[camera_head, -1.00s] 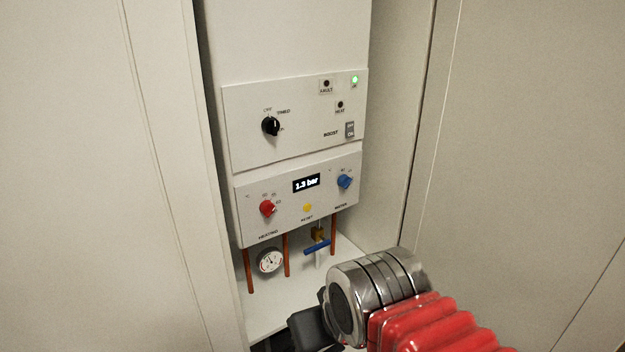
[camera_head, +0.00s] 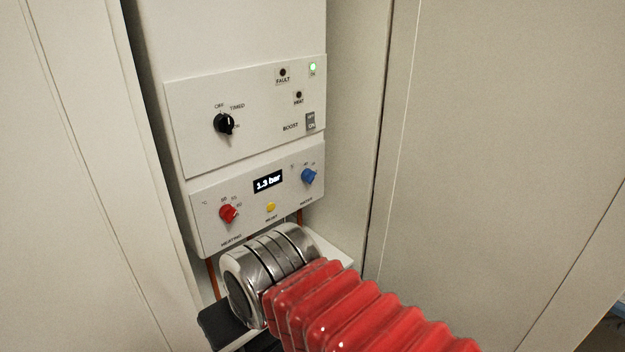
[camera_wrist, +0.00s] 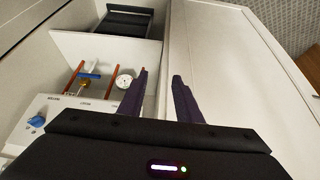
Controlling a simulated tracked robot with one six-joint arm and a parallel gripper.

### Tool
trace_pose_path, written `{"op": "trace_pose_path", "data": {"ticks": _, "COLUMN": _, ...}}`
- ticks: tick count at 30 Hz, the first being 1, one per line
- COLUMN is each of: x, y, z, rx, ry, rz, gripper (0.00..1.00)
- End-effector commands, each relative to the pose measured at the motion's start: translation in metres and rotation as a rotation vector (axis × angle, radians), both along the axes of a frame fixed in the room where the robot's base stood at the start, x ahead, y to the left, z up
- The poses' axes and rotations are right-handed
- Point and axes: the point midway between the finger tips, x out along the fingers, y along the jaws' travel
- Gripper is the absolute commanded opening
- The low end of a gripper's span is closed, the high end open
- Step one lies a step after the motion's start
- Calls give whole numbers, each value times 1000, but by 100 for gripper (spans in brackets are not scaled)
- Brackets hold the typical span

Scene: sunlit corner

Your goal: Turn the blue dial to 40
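The blue dial (camera_head: 309,176) is at the right of the lower boiler panel (camera_head: 205,235), above a small label that seems to read WATER. Its scale marks are too small to read surely. In the wrist view the blue dial (camera_wrist: 37,121) is at the far left, well to the side of my gripper (camera_wrist: 160,76). My gripper's two dark fingers stand apart with nothing between them, and they do not touch the dial. In the head view my arm is below the panel and the fingers are hidden.
A red dial (camera_head: 228,213), a yellow button (camera_head: 271,207) and a display reading 1.3 bar (camera_head: 268,181) share the panel. A black knob (camera_head: 223,123) is above. Copper pipes (camera_wrist: 113,79), a gauge (camera_wrist: 124,81) and a blue valve handle (camera_wrist: 90,75) show in the wrist view. Cupboard walls flank the boiler.

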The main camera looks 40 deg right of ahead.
Motion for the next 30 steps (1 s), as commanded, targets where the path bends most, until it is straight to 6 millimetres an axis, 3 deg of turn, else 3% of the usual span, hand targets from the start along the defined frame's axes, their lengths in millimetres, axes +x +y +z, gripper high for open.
{"op": "trace_pose_path", "data": {"ticks": 8, "x": 1, "y": 4, "z": -8, "rx": 78, "ry": 46, "rz": -83, "gripper": 47}}
{"op": "trace_pose_path", "data": {"ticks": 17, "x": 13, "y": 12, "z": -34, "rx": 472, "ry": 229, "rz": -486, "gripper": 47}}
{"op": "trace_pose_path", "data": {"ticks": 23, "x": 37, "y": 9, "z": -37, "rx": 800, "ry": 334, "rz": -800, "gripper": 47}}
{"op": "trace_pose_path", "data": {"ticks": 30, "x": 79, "y": -19, "z": -29, "rx": 1220, "ry": 418, "rz": -1158, "gripper": 47}}
